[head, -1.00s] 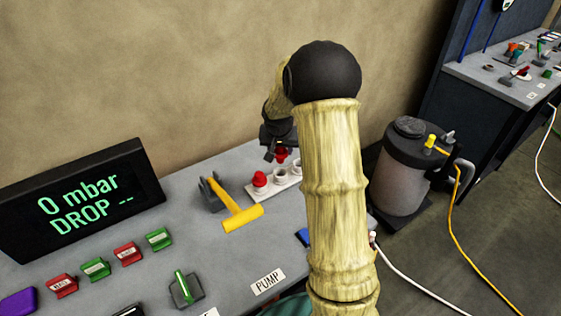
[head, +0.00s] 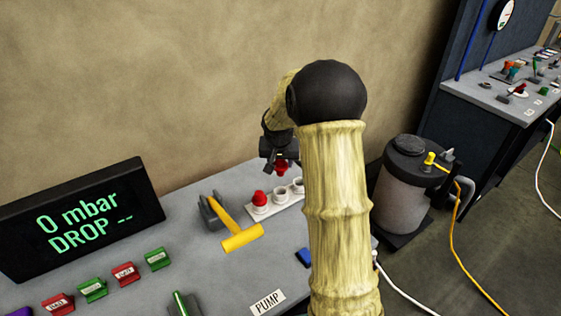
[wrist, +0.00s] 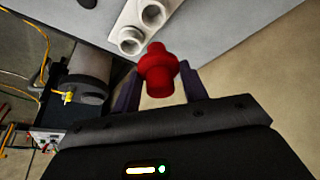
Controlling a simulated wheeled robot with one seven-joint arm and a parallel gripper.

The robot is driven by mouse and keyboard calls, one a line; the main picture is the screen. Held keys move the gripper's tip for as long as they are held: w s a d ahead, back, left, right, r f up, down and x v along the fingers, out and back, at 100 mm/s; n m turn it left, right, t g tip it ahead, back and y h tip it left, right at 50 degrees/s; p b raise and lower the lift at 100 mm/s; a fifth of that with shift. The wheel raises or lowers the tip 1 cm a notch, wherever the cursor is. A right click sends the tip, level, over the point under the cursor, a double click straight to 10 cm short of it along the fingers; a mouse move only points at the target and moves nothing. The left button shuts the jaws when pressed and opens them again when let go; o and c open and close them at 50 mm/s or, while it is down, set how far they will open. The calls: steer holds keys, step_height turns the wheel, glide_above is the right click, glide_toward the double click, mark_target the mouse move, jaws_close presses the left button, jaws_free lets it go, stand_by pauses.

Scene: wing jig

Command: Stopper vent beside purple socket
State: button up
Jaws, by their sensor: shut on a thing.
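My gripper (head: 275,166) is shut on a red stopper (head: 281,168), above the far edge of the bench. In the wrist view the stopper (wrist: 158,72) sits between the two dark fingers, clear of the rack. The white rack (head: 262,211) stands on the bench below. A second red stopper (head: 260,198) sits in its left hole, and the holes to its right look empty. I see no clear purple socket or vent. Part of the rack is hidden behind my arm.
A yellow T-handle (head: 240,237) in a grey bracket stands left of the rack. A display (head: 85,215) reads 0 mbar, with red and green blocks in front. A pump canister (head: 400,190) with a yellow hose stands right of the bench. A wall rises behind.

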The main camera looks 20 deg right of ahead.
steer(key=shift+r+p, duration=0.7)
steer(key=shift+r, duration=0.5)
steer(key=shift+d, duration=0.1)
